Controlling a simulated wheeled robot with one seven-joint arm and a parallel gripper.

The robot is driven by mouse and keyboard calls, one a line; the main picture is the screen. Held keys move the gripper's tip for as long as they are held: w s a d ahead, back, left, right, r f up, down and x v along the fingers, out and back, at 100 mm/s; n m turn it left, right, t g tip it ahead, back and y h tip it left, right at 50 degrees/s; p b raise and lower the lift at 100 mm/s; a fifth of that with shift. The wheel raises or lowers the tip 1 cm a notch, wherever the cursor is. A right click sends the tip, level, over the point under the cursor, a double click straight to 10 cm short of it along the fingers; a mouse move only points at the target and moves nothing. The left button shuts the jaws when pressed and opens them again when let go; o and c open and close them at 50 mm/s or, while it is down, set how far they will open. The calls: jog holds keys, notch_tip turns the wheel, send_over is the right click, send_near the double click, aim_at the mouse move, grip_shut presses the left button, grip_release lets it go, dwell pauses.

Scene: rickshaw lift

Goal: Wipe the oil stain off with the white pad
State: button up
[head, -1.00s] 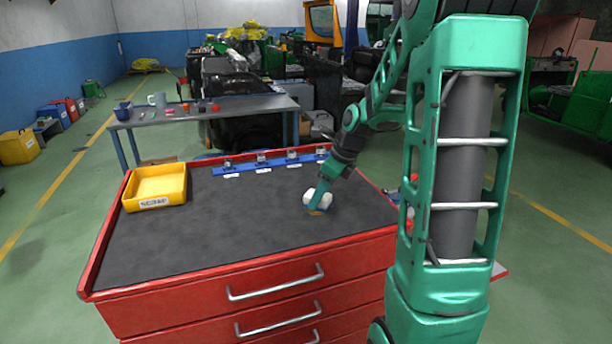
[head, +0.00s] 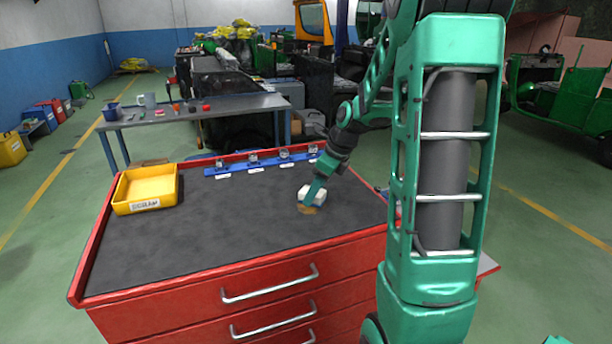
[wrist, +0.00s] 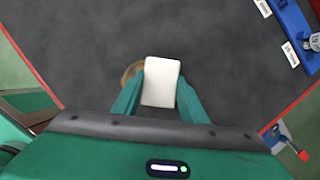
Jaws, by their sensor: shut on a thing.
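The white pad (wrist: 161,82) is held between the two green fingers of my gripper (wrist: 161,98). In the head view the pad (head: 312,193) is low over the dark top of the red cabinet, at its right part. The brown oil stain (wrist: 131,74) shows to the left of the pad in the wrist view, partly hidden by the pad and a finger. In the head view the stain (head: 308,210) shows just in front of the pad. I cannot tell whether the pad touches the top. My gripper (head: 314,190) is shut on the pad.
A yellow bin (head: 146,188) stands at the left of the cabinet top (head: 220,240). A blue rail (head: 262,165) with several small fittings and labels lies along the back edge. Raised red rims edge the top. The middle of the top is clear.

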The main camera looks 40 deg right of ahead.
aim_at(325, 190)
jog(key=shift+s+d+r, duration=0.1)
jog(key=shift+s+d, duration=0.05)
jog(key=shift+d, duration=0.5)
jog(key=shift+s+d, duration=0.15)
jog(key=shift+d, duration=0.45)
jog(key=shift+s+d, duration=0.1)
jog(key=shift+d, duration=0.25)
jog(key=shift+r, duration=4)
